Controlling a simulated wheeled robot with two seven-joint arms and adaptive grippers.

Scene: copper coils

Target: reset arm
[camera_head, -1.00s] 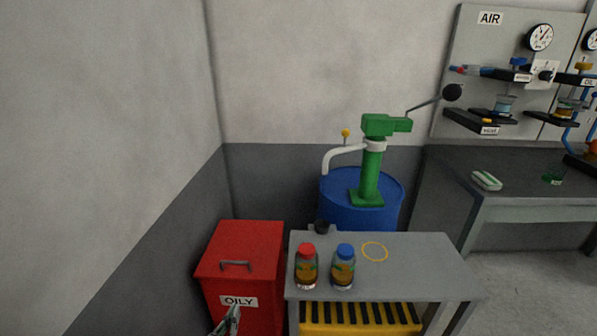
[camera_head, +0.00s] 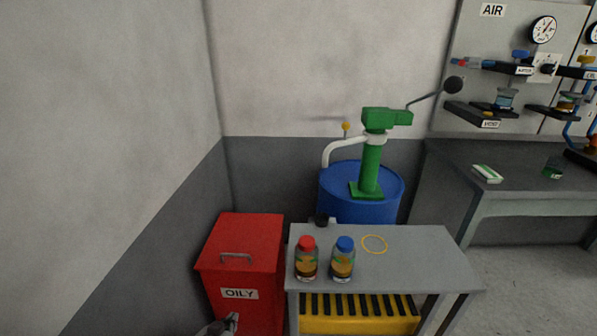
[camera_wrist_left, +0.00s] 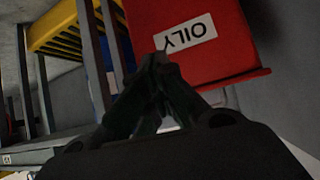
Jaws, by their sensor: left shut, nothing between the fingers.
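My left gripper (camera_head: 232,322) shows at the bottom edge of the head view, low in front of the red OILY bin (camera_head: 240,270). In the left wrist view its fingers (camera_wrist_left: 155,62) are shut together with nothing between them. The red bin (camera_wrist_left: 185,75) with its OILY label lies just beyond the fingertips in that view. I cannot tell the exact gap to the bin. My right gripper is in neither view.
A grey table (camera_head: 420,262) right of the bin bears a red-capped bottle (camera_head: 306,262), a blue-capped bottle (camera_head: 342,262) and a yellow ring (camera_head: 375,244). Behind it stands a blue drum (camera_head: 335,195) with a green pump (camera_head: 370,165). A grey workbench (camera_head: 510,200) is at right.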

